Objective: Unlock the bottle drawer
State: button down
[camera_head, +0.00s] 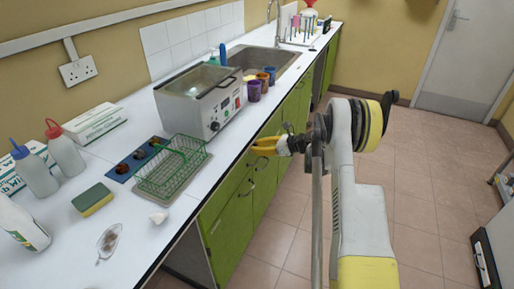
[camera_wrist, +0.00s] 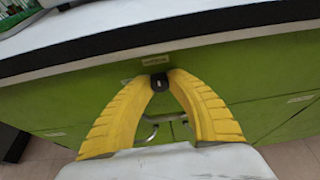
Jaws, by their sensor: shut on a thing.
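The green drawer front (camera_head: 240,198) is under the white worktop; it fills much of the wrist view (camera_wrist: 75,98). My gripper (camera_head: 262,145) has yellow fingers and is at the cabinet front, just below the worktop edge. In the wrist view, the fingertips (camera_wrist: 159,80) close on a small dark round piece (camera_wrist: 159,83) at the drawer face. It looks like a key or lock knob, but its shape is mostly hidden. A pale label (camera_wrist: 153,61) is just above it. A metal handle (camera_wrist: 152,132) shows below, between the fingers. The label's text is unreadable.
The worktop's dark edge (camera_wrist: 190,45) runs close above my fingers. On the worktop (camera_head: 190,218) are a green wire rack (camera_head: 172,168), a water bath (camera_head: 205,100) and several cups. Open tiled floor (camera_head: 285,240) lies in front of the cabinets.

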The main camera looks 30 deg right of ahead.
jog(key=shift+n, duration=0.3)
jog(key=n+t+h, duration=0.1)
jog(key=n+t, duration=0.1)
jog(key=n, duration=0.2)
jog(key=n+t+h, duration=0.1)
jog(key=n+t, duration=0.1)
jog(key=n, duration=0.2)
jog(key=n+t+h, duration=0.1)
jog(key=n+t, duration=0.1)
jog(key=n, duration=0.2)
jog(key=shift+s+a+f+n+t+h, duration=0.1)
jog(key=shift+a+f+n+t+h, duration=0.05)
jog(key=shift+n+t+h, duration=0.2)
dwell(0.6)
jog(key=c, duration=1.2)
grip_release()
